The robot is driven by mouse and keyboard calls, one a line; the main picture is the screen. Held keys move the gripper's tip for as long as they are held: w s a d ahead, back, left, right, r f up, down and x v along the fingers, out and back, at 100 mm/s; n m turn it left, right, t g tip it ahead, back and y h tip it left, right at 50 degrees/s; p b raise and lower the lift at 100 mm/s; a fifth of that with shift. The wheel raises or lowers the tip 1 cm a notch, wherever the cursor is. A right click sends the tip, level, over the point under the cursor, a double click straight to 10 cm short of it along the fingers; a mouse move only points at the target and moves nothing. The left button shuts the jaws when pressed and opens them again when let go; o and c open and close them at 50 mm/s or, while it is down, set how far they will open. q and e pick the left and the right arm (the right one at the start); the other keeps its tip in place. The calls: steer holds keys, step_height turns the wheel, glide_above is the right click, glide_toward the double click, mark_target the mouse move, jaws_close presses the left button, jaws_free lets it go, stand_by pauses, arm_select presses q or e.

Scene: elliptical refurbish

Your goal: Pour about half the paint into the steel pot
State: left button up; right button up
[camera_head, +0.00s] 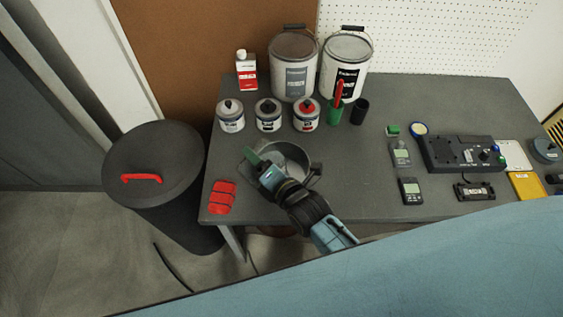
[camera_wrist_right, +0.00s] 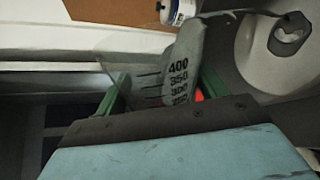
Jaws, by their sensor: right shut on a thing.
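The steel pot (camera_head: 296,155) stands on the table near its front edge, left of the middle. My right gripper (camera_head: 252,158) reaches over the pot's left part and hides some of it. In the right wrist view, its green fingers (camera_wrist_right: 158,93) are shut on a clear measuring cup (camera_wrist_right: 146,75) with dark marks such as 400 and 350. The cup looks tilted, and grey paint (camera_wrist_right: 190,50) shows along one side of it. In the head view the cup is hard to make out. Whether paint is falling into the pot cannot be told. My left gripper is not in view.
Small cans (camera_head: 268,118), two large pails (camera_head: 293,75) and a green cup (camera_head: 335,112) stand behind the pot. Red pads (camera_head: 221,198) lie at the left edge. A dark bin (camera_head: 153,185) stands left of the table. Meters (camera_head: 410,190) lie to the right.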

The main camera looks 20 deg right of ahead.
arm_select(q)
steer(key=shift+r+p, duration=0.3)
arm_select(e)
steer(key=shift+d+f+m, duration=0.15)
steer(key=shift+m, duration=0.35)
stand_by(1.5)
steer(key=shift+a+n+b, duration=0.2)
steer(key=shift+n+b, duration=0.1)
steer(key=shift+s+a+f+n+b, duration=0.15)
steer(key=shift+f+n+b, duration=0.3)
steer(key=shift+n, duration=0.45)
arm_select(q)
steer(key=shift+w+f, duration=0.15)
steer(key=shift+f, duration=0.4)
arm_select(e)
steer(key=shift+r+h, duration=0.2)
steer(key=shift+h, duration=0.2)
steer(key=shift+r+n+t, duration=0.15)
steer(key=shift+n+t, duration=0.15)
steer(key=shift+n, duration=0.2)
steer(key=shift+r+n+p, duration=0.4)
steer(key=shift+r+p, duration=0.15)
steer(key=shift+r, duration=0.05)
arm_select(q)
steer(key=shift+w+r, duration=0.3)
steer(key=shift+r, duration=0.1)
arm_select(e)
steer(key=shift+r, duration=0.2)
